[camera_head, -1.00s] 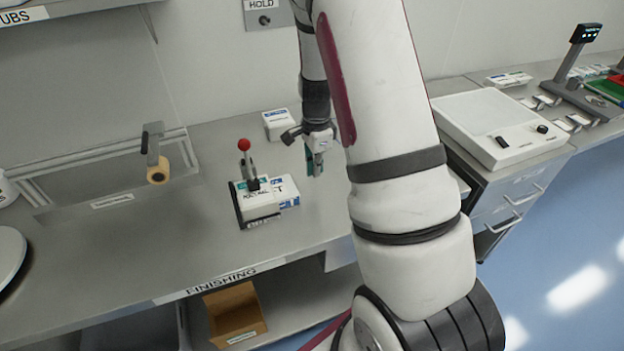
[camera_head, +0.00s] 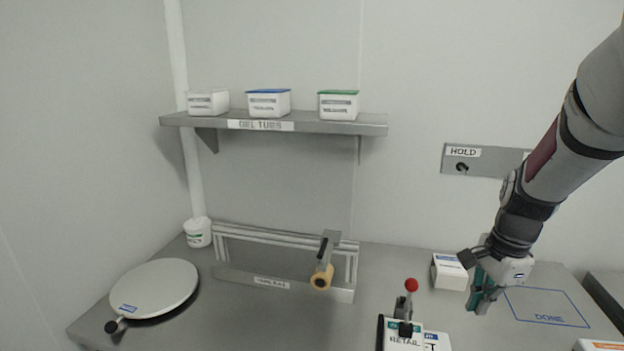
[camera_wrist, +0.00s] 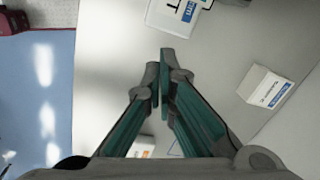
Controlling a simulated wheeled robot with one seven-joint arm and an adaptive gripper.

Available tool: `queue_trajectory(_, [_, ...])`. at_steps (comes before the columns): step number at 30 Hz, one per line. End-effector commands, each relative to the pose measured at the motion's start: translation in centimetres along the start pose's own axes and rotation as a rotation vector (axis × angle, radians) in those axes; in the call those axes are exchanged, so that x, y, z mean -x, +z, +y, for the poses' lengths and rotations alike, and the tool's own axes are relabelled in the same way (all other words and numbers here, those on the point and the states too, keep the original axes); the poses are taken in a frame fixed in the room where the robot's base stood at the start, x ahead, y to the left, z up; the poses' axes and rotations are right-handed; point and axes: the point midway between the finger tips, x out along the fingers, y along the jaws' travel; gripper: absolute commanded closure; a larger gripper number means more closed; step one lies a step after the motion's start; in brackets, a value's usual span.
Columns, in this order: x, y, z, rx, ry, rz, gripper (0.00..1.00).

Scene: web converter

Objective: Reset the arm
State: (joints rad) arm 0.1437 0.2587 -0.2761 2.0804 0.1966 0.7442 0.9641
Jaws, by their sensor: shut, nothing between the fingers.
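My gripper (camera_head: 482,298) hangs from my arm over the right part of the grey bench, just right of a white box (camera_head: 449,272) in the head view. In the wrist view my gripper (camera_wrist: 163,62) has its teal fingers together at the tips with nothing between them. The wrist view also shows a white box with a blue label (camera_wrist: 265,88) lying apart to the right, and part of another labelled box (camera_wrist: 178,14) ahead of the fingertips. My arm comes in from the upper right of the head view.
A red-knobbed lever device (camera_head: 405,325) stands at the front. A wall shelf (camera_head: 340,127) holds three tubs. A blue DONE outline (camera_head: 548,307) lies on the bench.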

Motion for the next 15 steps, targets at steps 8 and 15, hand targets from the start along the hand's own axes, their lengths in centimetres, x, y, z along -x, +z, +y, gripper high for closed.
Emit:
queue_trajectory(8, [8.6,7.1,3.1,0.488,-0.135,0.02,1.0])
queue_trajectory(15, [13.6,11.9,7.8,0.905,-0.222,0.104,1.0])
